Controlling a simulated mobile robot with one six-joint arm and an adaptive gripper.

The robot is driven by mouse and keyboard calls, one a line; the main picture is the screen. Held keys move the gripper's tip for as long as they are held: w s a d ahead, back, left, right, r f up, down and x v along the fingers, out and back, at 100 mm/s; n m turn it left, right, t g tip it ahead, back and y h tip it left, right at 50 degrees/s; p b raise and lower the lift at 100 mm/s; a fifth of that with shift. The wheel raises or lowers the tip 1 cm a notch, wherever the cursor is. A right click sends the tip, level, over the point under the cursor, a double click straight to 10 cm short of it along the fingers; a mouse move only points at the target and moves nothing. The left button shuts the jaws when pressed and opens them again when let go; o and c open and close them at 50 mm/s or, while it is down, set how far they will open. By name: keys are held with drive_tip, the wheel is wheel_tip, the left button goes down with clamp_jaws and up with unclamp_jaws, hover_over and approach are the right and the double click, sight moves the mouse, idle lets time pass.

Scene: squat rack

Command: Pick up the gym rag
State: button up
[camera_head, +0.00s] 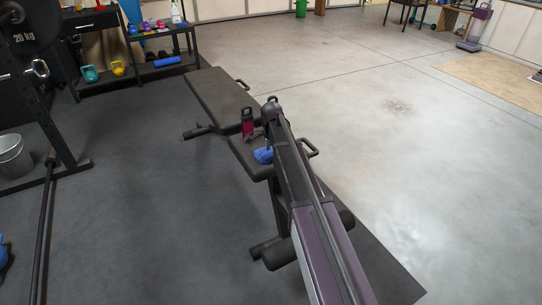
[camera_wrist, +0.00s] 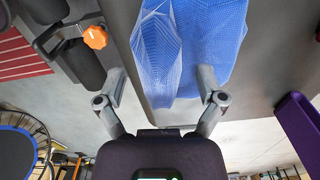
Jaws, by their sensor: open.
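The blue gym rag (camera_head: 262,155) lies crumpled on the dark padded bench (camera_head: 215,95), beside my wrist in the head view. In the wrist view the rag (camera_wrist: 190,45) fills the upper middle, with a fine mesh pattern and folds. My gripper (camera_wrist: 162,75) has its two fingers spread apart. The rag's lower end lies between the fingers, nearer the right one. No clear grip on the cloth shows. In the head view my arm hides the gripper's fingers and part of the bench.
A dark red bottle (camera_head: 247,124) stands on the bench close to the rag. A rack with kettlebells (camera_head: 90,73) is at the back left. A metal bucket (camera_head: 14,155) and a barbell (camera_head: 45,225) are at left. Open concrete floor (camera_head: 400,130) lies to the right.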

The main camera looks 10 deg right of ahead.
drive_tip(key=shift+f, duration=0.25)
idle(0.5)
drive_tip(key=shift+c, duration=0.2)
drive_tip(key=c, duration=1.1)
